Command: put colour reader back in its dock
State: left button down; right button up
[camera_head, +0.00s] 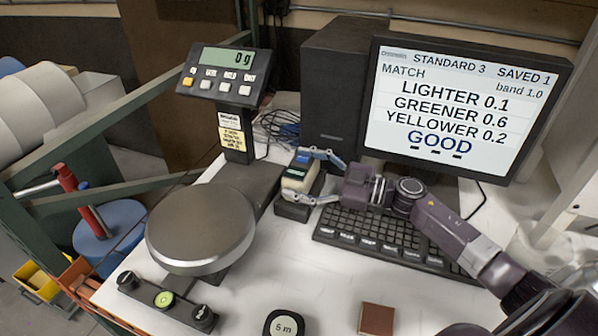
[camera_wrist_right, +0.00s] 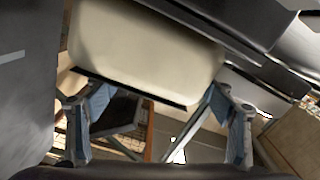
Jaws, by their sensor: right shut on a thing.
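The colour reader (camera_head: 299,172) is a small cream device with a dark, blue-lit top. It is upright in or just over its dark dock (camera_head: 293,209), left of the keyboard; I cannot tell if it is fully seated. My right gripper (camera_head: 314,177) reaches in from the right and is shut on the reader, one finger on its far side and one on its near side. In the right wrist view the cream body of the reader (camera_wrist_right: 145,50) fills the upper middle, with the fingers (camera_wrist_right: 160,108) on both sides. My left gripper is not in view.
A scale with a round metal pan (camera_head: 200,228) and a display post (camera_head: 226,75) stands to the left. The keyboard (camera_head: 390,240) lies under my right arm, before the monitor (camera_head: 466,105). A tape measure (camera_head: 284,325), a brown block (camera_head: 376,318) and a level (camera_head: 166,300) lie in front.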

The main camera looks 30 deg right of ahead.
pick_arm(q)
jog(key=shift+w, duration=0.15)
pick_arm(e)
jog(key=shift+r, duration=0.15)
jog(key=o, duration=1.6)
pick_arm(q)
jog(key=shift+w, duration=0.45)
pick_arm(e)
jog(key=o, duration=0.4)
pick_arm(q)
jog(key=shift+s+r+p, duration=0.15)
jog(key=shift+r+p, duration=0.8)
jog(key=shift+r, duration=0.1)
pick_arm(e)
jog(key=shift+v, duration=3.8)
jog(key=shift+a, duration=0.1)
